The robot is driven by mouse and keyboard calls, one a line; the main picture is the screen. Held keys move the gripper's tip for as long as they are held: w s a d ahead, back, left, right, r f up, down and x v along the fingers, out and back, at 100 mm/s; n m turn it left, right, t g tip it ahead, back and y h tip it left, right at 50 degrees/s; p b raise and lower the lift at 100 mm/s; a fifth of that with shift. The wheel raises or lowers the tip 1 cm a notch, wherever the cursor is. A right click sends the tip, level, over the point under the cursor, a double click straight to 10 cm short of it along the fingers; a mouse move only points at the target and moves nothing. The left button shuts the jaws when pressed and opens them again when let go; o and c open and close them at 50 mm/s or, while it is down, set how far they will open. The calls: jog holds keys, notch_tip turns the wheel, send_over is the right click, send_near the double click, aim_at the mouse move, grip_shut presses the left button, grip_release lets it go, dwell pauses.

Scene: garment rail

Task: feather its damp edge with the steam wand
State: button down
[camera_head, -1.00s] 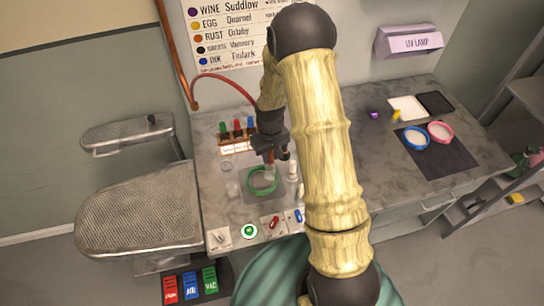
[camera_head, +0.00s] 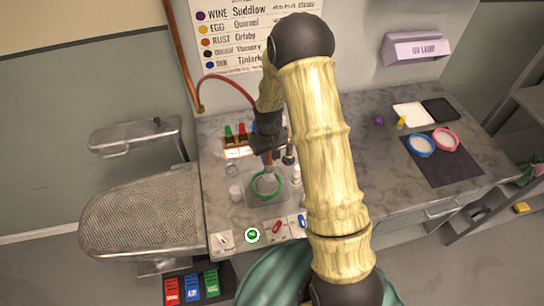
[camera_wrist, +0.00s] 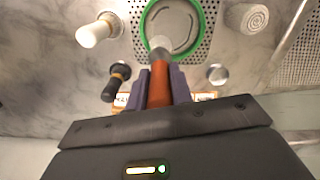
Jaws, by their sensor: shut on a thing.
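My gripper (camera_head: 268,148) is shut on the orange-red steam wand (camera_wrist: 158,88), whose pale tip points away from the jaws. A red hose (camera_head: 232,82) arcs from the wall pipe toward my gripper. The green hoop (camera_wrist: 203,32) holds greyish cloth and lies on a perforated plate (camera_wrist: 222,12); the hoop also shows in the head view (camera_head: 252,188). The wand tip overlaps the hoop's near edge in the wrist view. Whether it touches the cloth, and where any damp edge runs, I cannot tell.
Coloured bottles stand in a rack (camera_head: 238,150) behind. Blue (camera_head: 420,146) and pink (camera_head: 446,139) hoops lie on a dark mat at right.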

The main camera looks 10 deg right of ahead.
jog(key=shift+w+a, duration=0.3)
jog(key=shift+a, duration=0.1)
jog(key=shift+a, duration=0.1)
jog(key=shift+a, duration=1.15)
jog(key=shift+s+a, duration=0.1)
jog(key=shift+s+a, duration=0.65)
jog(key=shift+a, duration=0.25)
jog(key=shift+s, duration=0.1)
jog(key=shift+s+a, duration=0.2)
jog(key=shift+s, duration=0.35)
jog(key=shift+s+a, duration=0.2)
jog(key=shift+s, duration=0.35)
